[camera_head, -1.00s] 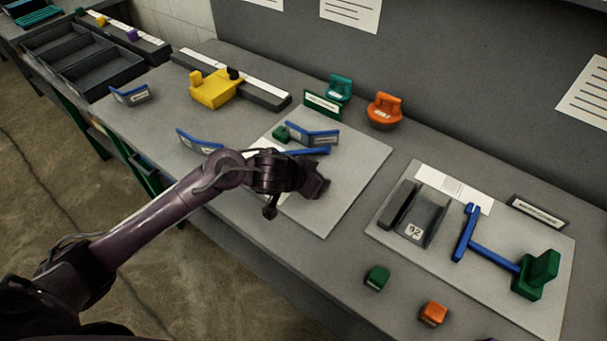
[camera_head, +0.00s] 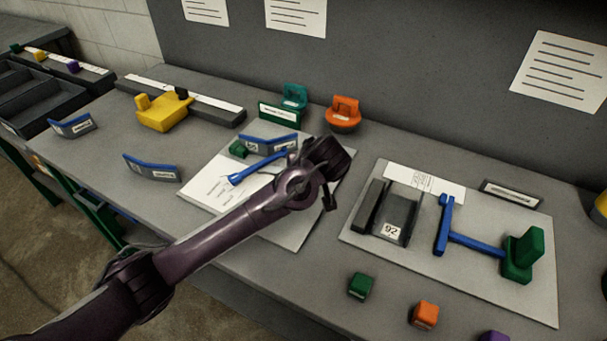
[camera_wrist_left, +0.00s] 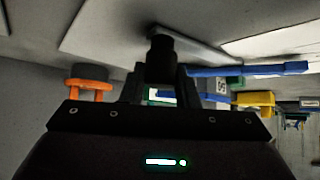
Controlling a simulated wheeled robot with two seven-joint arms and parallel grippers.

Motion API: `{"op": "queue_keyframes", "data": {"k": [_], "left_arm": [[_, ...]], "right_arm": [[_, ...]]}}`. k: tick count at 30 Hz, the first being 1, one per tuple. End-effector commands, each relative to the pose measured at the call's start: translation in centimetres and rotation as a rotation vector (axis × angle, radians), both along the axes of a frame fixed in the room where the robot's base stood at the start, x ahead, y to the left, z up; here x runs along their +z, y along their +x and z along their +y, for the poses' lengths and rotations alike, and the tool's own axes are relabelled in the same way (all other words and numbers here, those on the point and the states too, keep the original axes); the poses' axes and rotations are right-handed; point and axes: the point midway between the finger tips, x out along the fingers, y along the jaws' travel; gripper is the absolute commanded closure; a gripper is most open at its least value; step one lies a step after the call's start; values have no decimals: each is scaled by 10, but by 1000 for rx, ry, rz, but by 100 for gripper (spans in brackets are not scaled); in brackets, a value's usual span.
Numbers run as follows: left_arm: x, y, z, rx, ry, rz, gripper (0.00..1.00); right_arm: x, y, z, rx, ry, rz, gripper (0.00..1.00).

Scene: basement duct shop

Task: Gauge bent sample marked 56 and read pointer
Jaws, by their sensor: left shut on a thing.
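A bent grey sample with a blue top edge (camera_head: 268,144) stands at the back of the left gauge board (camera_head: 290,232), by a small green block (camera_head: 238,149). Its label looks like 56 but is small. A blue pointer (camera_head: 255,169) lies across the board in front of it; the printed scale is unreadable. My left gripper (camera_head: 326,165) is low over the board's right part. In the left wrist view its fingers (camera_wrist_left: 160,75) are shut on a dark knob (camera_wrist_left: 160,48), beside a grey bar (camera_wrist_left: 200,45). The pointer (camera_wrist_left: 250,69) also shows there. My right gripper is not visible.
Two other bent samples (camera_head: 72,126) (camera_head: 151,168) stand at left. A second board (camera_head: 380,240) carries a grey channel marked 92 (camera_head: 388,215) and a blue bar with a green block (camera_head: 521,255). Green (camera_head: 361,285) and orange (camera_head: 425,315) cubes lie along the front.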

Motion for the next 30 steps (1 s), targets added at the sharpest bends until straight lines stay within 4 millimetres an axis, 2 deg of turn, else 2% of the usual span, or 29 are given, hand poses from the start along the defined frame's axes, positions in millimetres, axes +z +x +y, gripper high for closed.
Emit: {"op": "queue_keyframes", "data": {"k": [8,23,24,28,30], "left_arm": [[1,11,-2,79,-2,-4,100],[3,13,-1,95,-6,-8,100],[4,13,-1,95,-6,-8,67],[3,13,-1,95,-4,-5,50],[2,13,-1,95,-3,-4,50]], "right_arm": [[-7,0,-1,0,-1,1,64],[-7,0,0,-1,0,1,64],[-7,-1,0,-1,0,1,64],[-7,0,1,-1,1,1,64],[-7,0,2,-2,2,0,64]]}}
